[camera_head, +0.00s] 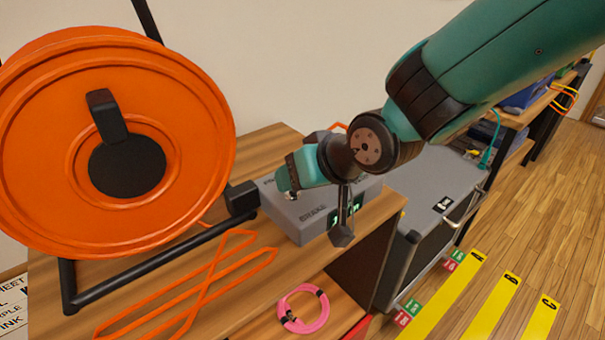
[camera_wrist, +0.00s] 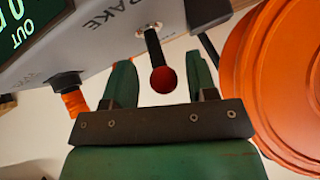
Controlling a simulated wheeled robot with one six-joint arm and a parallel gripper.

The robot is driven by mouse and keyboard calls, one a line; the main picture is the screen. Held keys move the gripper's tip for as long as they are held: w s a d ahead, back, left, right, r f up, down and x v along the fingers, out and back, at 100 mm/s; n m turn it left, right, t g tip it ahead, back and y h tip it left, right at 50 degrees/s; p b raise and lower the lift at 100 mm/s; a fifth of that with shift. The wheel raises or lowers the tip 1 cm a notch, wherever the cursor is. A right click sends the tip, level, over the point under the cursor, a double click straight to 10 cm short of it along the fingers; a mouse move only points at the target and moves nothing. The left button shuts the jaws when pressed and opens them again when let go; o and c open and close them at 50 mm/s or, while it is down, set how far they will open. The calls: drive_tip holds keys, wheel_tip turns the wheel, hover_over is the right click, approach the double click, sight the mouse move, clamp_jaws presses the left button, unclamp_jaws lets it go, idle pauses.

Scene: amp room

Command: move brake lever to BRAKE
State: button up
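A grey box (camera_head: 291,223) marked BRAKE, with a green lit display, sits on the wooden bench. The brake lever shows in the wrist view as a short dark rod with a red knob (camera_wrist: 164,80), coming out of the box face near the BRAKE lettering. My gripper (camera_wrist: 162,78) is open, with one green finger on each side of the knob and visible gaps to both. In the head view my gripper (camera_head: 292,176) is over the box and hides the lever and part of the lettering.
A large orange cable reel (camera_head: 195,120) on a black frame stands close left of the box. Orange cable (camera_head: 215,275) and a pink coil (camera_head: 303,311) lie in front. An orange and black connector (camera_wrist: 73,100) is at the box's other side. A grey case (camera_head: 425,185) stands right of the bench.

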drive_tip(key=shift+r, duration=0.1)
drive_tip(key=shift+s+d+r, duration=0.1)
drive_tip(key=shift+s+r, duration=0.05)
drive_tip(key=shift+r, duration=0.1)
drive_tip(key=p+v, duration=0.2)
drive_tip(key=v, duration=1.4)
drive_tip(key=shift+s+d+r, duration=0.15)
drive_tip(key=shift+s+d, duration=0.1)
drive_tip(key=s+d+r+n+g+h+p, duration=0.2)
drive_tip(key=s+d+r+g+p, duration=0.1)
drive_tip(key=s+r+g+p, duration=0.4)
drive_tip(key=shift+s+r+n+p, duration=0.35)
drive_tip(key=shift+s+p, duration=0.95)
drive_tip(key=shift+p, duration=1.1)
